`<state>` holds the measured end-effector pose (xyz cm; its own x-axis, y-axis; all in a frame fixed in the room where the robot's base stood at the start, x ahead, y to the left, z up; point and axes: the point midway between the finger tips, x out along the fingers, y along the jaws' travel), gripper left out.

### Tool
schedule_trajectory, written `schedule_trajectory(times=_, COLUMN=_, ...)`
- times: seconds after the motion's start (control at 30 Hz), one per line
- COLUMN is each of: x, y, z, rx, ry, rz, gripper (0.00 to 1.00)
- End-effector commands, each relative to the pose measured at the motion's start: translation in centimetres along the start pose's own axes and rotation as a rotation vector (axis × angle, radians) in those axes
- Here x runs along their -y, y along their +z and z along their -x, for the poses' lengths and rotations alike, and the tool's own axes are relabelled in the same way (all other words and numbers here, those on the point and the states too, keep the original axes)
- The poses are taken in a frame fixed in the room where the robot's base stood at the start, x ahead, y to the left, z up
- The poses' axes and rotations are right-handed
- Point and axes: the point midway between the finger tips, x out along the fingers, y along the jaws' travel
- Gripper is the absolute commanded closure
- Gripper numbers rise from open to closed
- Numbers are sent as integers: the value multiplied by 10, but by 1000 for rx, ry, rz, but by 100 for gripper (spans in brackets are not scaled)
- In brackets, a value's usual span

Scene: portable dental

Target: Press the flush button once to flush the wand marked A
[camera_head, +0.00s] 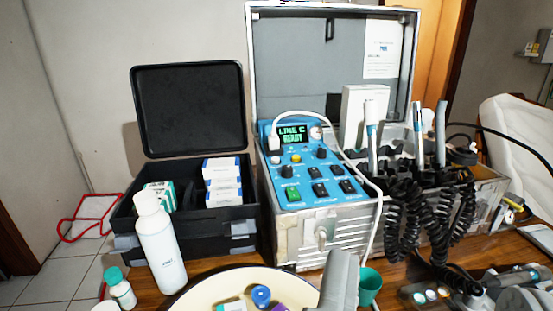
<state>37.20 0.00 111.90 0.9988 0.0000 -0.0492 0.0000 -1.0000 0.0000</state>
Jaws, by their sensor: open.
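A blue control panel (310,178) sits on the metal dental unit (325,233). Its lit display (293,134) reads "LINE C" with what looks like "READY" below. The panel carries a green switch (293,195), a small yellow button (297,158), a whitish button (276,160) and several black knobs and switches. Their labels are too small to read, so I cannot tell which is the flush button. Wands stand in the holder to the right: a left one (371,135), a middle one (417,135) and a grey right one (440,120). I cannot read a mark A.
A white bottle (160,245) and a pale basin (205,292) stand in front. A grey upright shape (340,282) and a green cup (369,287) are below the panel. Black coiled hoses (400,220) hang at right. An open black case (185,225) stands left.

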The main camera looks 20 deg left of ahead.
Motion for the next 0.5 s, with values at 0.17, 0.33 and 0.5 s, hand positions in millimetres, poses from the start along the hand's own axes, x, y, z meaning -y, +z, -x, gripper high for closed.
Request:
schedule_trajectory(times=0.17, x=0, y=0, z=0, rx=0, ry=0, rz=0, gripper=57)
schedule_trajectory(times=0.33, x=0, y=0, z=0, rx=0, ry=0, rz=0, gripper=77)
schedule_trajectory(times=0.5, x=0, y=0, z=0, rx=0, ry=0, rz=0, gripper=100)
